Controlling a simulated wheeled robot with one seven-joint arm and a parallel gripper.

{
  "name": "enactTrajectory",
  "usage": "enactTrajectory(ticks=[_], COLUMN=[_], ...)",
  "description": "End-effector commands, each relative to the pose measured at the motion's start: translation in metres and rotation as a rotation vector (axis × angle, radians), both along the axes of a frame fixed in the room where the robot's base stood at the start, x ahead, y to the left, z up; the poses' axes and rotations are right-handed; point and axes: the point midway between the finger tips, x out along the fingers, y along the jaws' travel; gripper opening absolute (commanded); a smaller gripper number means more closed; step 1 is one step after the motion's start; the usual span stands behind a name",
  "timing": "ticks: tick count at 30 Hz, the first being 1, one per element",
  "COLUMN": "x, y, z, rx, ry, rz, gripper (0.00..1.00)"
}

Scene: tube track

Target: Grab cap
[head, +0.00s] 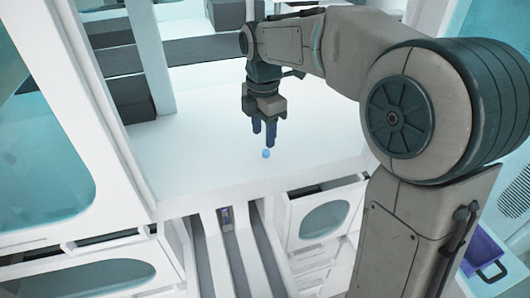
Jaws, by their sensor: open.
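A small light-blue round thing, which looks like the cap (266,154), is on the white tabletop (200,155) near its front edge. My gripper (264,141) points down just above the cap. Its dark fingers look slightly apart, with the cap showing just below their tips. It holds nothing that I can see. From this view I cannot tell the exact height of the fingertips above the cap.
Grey tracks with white rails (237,255) run from below the table's front edge, with a small purple-tinted tube (227,217) in one. Dark boxes (125,88) stand at the left back. A purple bin (484,255) is at the lower right. The tabletop left of my gripper is clear.

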Motion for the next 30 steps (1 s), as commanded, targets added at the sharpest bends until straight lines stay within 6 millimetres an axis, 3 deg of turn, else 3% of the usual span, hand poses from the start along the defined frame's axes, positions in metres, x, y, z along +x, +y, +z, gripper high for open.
enactTrajectory(ticks=[5,12,21,26,30], x=[0.000,0.001,0.001,0.001,0.001], y=[-0.003,-0.007,-0.007,-0.007,-0.007], z=[-0.014,-0.048,-0.054,-0.054,-0.054], rx=[-0.002,0.000,0.000,0.000,0.000], ry=[0.005,0.004,0.000,0.000,0.000], rz=[-0.001,-0.001,-0.001,-0.001,-0.001], gripper=[0.44,0.44,0.44,0.02,0.00])
